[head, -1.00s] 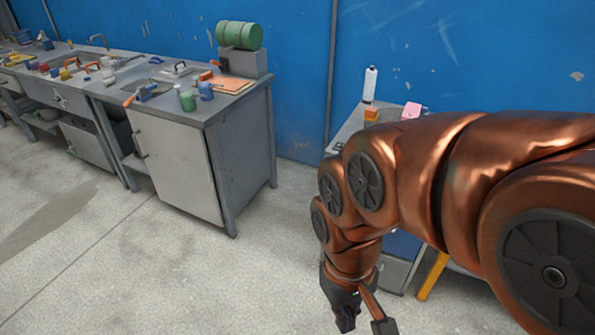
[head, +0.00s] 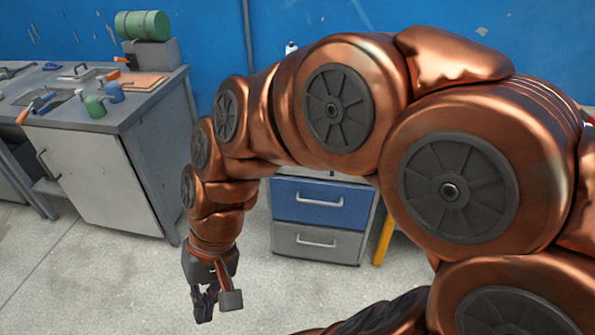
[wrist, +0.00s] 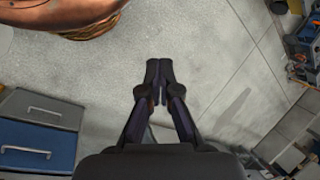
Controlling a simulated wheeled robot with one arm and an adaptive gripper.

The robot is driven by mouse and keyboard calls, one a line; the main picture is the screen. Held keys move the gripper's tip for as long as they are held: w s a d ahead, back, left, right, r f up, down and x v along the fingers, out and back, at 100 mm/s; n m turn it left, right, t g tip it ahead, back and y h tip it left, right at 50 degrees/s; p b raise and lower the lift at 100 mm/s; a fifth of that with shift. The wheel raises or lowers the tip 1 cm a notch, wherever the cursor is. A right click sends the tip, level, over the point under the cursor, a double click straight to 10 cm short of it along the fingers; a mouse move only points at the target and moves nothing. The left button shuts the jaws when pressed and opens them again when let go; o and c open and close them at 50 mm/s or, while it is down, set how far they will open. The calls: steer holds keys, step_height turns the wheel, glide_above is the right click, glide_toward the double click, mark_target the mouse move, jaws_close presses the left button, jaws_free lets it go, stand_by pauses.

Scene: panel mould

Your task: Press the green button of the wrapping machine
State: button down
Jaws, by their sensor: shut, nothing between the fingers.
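My gripper (head: 205,303) hangs low at the left of my arm in the head view, pointing down over the concrete floor. In the wrist view its two dark fingers (wrist: 159,70) meet at the tips, shut and empty, with only floor beneath them. I cannot make out a wrapping machine or a green button in either view. My copper-coloured arm hides much of the right side of the head view.
A grey workbench (head: 170,88) with tools and a green roll (head: 143,25) stands at the left. A drawer cabinet (head: 318,240) with blue and grey fronts is behind my arm, and shows at lower left in the wrist view (wrist: 38,145). The floor between is clear.

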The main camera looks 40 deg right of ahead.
steer(key=w+a+f+m+t+y+b, duration=0.2)
steer(key=w+m+t+y+b, duration=0.6)
steer(key=w, duration=1)
steer(key=w+d+f+m+t+h+b, duration=0.2)
steer(key=w+d+m+t+b, duration=0.4)
steer(key=w+d+m, duration=0.7)
steer(key=w+d+f+m+t+h+b, duration=0.1)
steer(key=d+f+m+t+h+b, duration=0.25)
steer(key=d, duration=0.55)
steer(key=w+d+f+m+h+b, duration=0.1)
steer(key=d+f+m+h+b, duration=0.2)
steer(key=d+m, duration=0.45)
steer(key=s+d+f+m+h+b, duration=0.2)
steer(key=d+f+m, duration=0.3)
steer(key=d+f, duration=0.3)
steer(key=s+d+f+m+h+b, duration=0.2)
steer(key=d+f+m+h, duration=0.3)
steer(key=d, duration=0.8)
step_height(320, 180, down, 3)
steer(key=shift+s+f, duration=0.1)
steer(key=shift+s, duration=0.2)
steer(key=shift+w, duration=0.1)
